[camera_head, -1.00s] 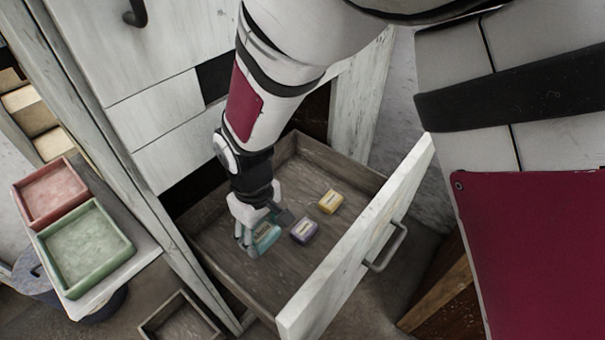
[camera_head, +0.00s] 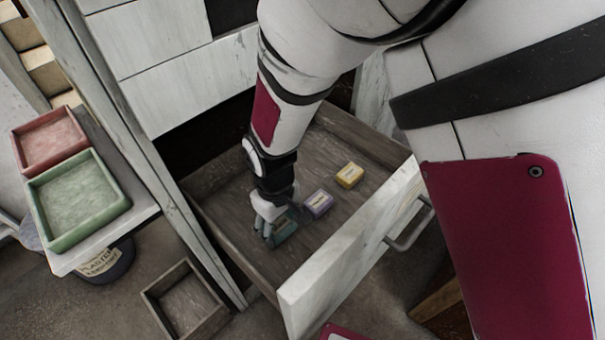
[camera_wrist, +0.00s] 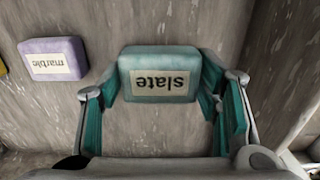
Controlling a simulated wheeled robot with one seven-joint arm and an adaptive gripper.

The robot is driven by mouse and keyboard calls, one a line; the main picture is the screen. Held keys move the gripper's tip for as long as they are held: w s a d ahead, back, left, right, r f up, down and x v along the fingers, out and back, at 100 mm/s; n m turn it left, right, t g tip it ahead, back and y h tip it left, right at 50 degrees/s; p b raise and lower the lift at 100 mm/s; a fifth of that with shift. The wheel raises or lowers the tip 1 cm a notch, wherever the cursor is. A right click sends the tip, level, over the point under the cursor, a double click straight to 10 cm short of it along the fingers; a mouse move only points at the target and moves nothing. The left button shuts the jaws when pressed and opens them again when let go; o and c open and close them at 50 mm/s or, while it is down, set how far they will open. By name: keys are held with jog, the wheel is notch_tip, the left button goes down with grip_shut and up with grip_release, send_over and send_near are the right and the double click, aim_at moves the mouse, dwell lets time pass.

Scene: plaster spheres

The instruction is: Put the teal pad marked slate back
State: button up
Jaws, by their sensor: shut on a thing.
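The teal pad marked slate (camera_wrist: 160,62) is between the fingers of my gripper (camera_head: 272,232) in the wrist view, its label upside down. My gripper is shut on it, low inside the open wooden drawer (camera_head: 337,132). In the head view the pad (camera_head: 286,229) is partly hidden by the fingers. I cannot tell whether it touches the drawer floor. A purple pad marked marble (camera_wrist: 53,47) lies beside it; it also shows in the head view (camera_head: 319,203). A yellow pad (camera_head: 349,175) lies farther right in the drawer.
The drawer's pale front panel (camera_head: 345,260) with a metal handle (camera_head: 410,228) stands at the near right. A red tray (camera_head: 50,142) and a green tray (camera_head: 77,198) sit on a ledge at left. An empty wooden box (camera_head: 187,303) and a bucket (camera_head: 105,262) stand below.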

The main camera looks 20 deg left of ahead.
aim_at(281, 234)
jog(key=shift+f+b, duration=0.5)
jog(key=shift+f, duration=1.5)
jog(key=shift+f, duration=0.2)
jog(key=o, duration=1.2)
notch_tip(281, 234, up, 12)
jog(key=p, duration=0.3)
jog(key=shift+r, duration=0.2)
